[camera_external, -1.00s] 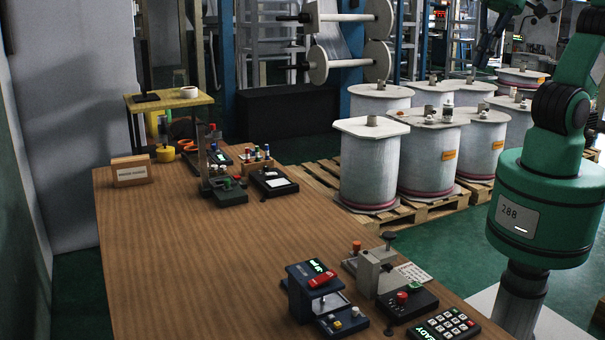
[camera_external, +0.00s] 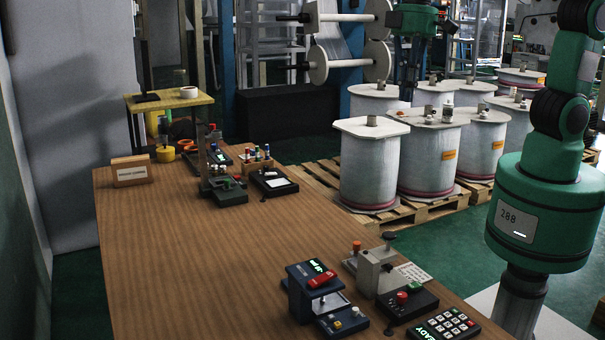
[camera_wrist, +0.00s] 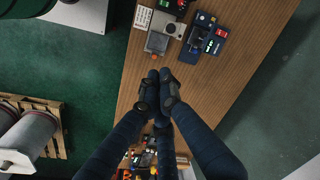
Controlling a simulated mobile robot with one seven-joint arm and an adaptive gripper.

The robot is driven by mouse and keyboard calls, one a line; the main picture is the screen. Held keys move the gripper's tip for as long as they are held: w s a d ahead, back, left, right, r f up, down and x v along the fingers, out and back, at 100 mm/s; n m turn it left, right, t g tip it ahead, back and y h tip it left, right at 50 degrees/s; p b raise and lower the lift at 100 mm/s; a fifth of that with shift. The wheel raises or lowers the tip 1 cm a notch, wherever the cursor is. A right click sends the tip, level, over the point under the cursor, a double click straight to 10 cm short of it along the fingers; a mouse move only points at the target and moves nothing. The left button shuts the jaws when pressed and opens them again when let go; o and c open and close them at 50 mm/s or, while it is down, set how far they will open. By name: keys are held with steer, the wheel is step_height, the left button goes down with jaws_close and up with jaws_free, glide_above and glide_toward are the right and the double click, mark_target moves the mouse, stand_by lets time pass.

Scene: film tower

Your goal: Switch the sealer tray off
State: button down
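The tray marked as the sealer tray cannot be picked out by a readable label. A blue unit (camera_external: 302,297) with a lit green display and a red rocker switch (camera_external: 322,279) stands at the table's near end. It also shows in the wrist view (camera_wrist: 205,36), at the top. My gripper (camera_external: 405,75) hangs high and empty in front of the drums in the external view, well apart from the unit. In the wrist view, its dark fingertips (camera_wrist: 159,76) are together, with nothing visible between them.
A grey press (camera_external: 372,270) and a keypad (camera_external: 447,326) stand right of the blue unit. More small devices (camera_external: 225,190) and a sign block (camera_external: 131,171) are at the table's far end. The middle of the wooden table (camera_external: 200,260) is clear. White drums (camera_external: 370,165) stand on pallets beyond.

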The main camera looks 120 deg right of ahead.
steer(key=w+d+f+m+g+y, duration=0.1)
steer(key=w+d+f, duration=0.3)
steer(key=f, duration=0.6)
steer(key=w+d+f+m+g+y+b, duration=0.1)
steer(key=w+d+f+m, duration=0.2)
steer(key=d+f, duration=0.5)
steer(key=w+d+f+m+g+y+b, duration=0.1)
steer(key=w+d+f, duration=0.3)
steer(key=f, duration=0.8)
steer(key=shift+w+d+f+m, duration=0.3)
steer(key=shift+d+f+m, duration=0.1)
steer(key=shift+d+m, duration=0.5)
steer(key=b+x, duration=0.2)
steer(key=x, duration=0.8)
steer(key=shift+s+f+b, duration=0.1)
steer(key=shift+s+b, duration=0.05)
steer(key=shift+b, duration=0.15)
steer(key=a, duration=0.1)
steer(key=s+a, duration=0.1)
steer(key=shift+s+a+b, duration=0.15)
steer(key=shift+a+b, duration=0.15)
steer(key=shift+b, duration=0.05)
steer(key=shift+s+a, duration=0.25)
steer(key=shift+a, duration=0.2)
